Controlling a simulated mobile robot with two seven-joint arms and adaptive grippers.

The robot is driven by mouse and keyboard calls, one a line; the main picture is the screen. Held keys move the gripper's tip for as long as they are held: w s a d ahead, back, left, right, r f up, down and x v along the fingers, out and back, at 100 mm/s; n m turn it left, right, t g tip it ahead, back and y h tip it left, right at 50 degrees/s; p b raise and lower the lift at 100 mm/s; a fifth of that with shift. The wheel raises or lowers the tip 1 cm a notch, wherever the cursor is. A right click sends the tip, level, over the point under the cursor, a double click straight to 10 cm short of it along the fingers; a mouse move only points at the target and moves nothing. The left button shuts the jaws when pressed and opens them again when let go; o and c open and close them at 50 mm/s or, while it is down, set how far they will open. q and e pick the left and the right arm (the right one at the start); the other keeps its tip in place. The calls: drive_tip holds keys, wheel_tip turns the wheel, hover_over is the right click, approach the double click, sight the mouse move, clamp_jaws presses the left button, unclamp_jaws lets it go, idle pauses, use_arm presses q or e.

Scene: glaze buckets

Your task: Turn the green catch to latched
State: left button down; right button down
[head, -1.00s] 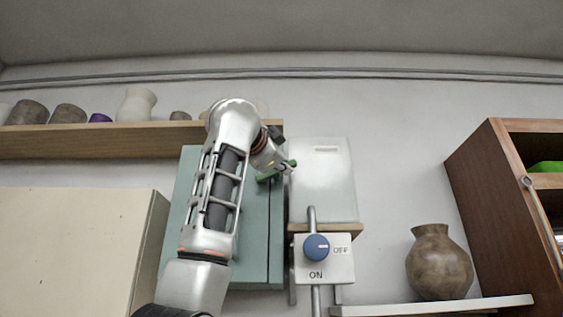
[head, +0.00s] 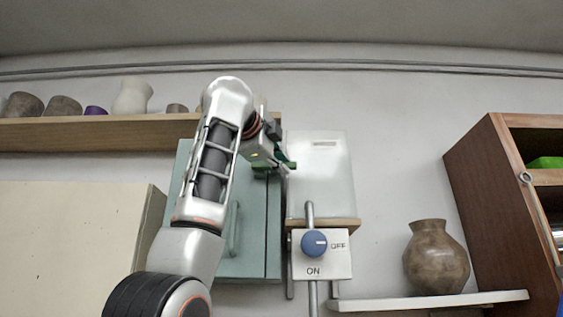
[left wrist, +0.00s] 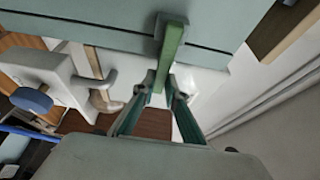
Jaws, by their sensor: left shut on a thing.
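The green catch (head: 261,168) is a bar near the upper right edge of the teal cabinet (head: 258,235). In the head view it lies about level, partly hidden by my gripper. In the left wrist view the catch (left wrist: 170,48) runs from its dark mount on the teal door down between my fingertips. My left gripper (head: 284,163) is shut on the free end of the catch; its two green fingers (left wrist: 160,84) lie on either side of it. My right gripper is not in view.
A pale box (head: 320,175) hangs right of the cabinet, above a switch panel with a blue knob (head: 314,243). A brown vase (head: 436,258) stands on a low shelf at right. A wooden shelf (head: 80,133) with several pots is at left.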

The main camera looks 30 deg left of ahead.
use_arm(q)
drive_tip(key=c, duration=2)
unclamp_jaws()
drive_tip(key=shift+c, duration=0.2)
drive_tip(key=s+d, duration=0.2)
drive_tip(key=s, duration=1)
drive_tip(key=shift+w, duration=0.1)
